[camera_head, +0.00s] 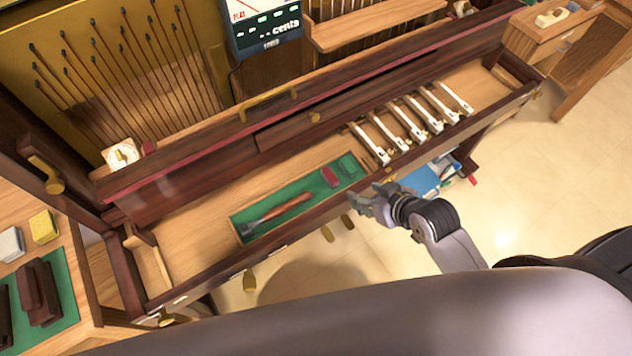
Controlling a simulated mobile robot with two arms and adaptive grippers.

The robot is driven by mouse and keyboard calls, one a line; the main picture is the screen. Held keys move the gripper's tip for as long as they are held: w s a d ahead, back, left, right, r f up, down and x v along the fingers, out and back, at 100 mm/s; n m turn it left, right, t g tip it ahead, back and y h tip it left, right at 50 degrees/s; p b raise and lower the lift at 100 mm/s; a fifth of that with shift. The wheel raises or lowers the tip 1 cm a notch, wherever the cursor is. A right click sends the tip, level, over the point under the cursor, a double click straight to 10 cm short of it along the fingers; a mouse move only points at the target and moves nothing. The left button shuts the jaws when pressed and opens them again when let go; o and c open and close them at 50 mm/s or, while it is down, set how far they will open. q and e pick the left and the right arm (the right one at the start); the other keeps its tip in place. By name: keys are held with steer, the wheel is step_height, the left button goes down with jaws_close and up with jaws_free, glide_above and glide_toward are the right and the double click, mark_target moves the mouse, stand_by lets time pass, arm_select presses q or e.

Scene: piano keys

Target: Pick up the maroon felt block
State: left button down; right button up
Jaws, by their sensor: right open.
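The maroon felt block (329,176) is small and lies on the green lining of a shallow tray (262,205) inside the long wooden piano case. A dark green block (347,167) lies just right of it, and a tool with a reddish handle (285,208) lies to its left. My right gripper (364,199) is open and empty, in front of the tray's right end near the case's front rail. In the picture it is below and right of the maroon block, apart from it. My left gripper is out of view.
Several white piano keys (412,123) lie across the case right of the tray. The front rail (300,228) runs between my gripper's side and the tray. Dark brown blocks (38,292) lie on a green mat at far left. The case floor left of the tray is bare.

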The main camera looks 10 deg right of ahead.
step_height(320, 180, up, 3)
steer(key=a, duration=0.1)
glide_toward(332, 177)
steer(key=x, duration=0.3)
steer(key=shift+r, duration=0.15)
steer(key=shift+x, duration=2.95)
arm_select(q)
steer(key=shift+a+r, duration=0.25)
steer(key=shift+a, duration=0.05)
arm_select(e)
steer(key=shift+s, duration=0.1)
steer(key=shift+d, duration=0.1)
steer(key=c, duration=0.9)
steer(key=shift+c, duration=0.2)
arm_select(q)
steer(key=shift+p, duration=0.3)
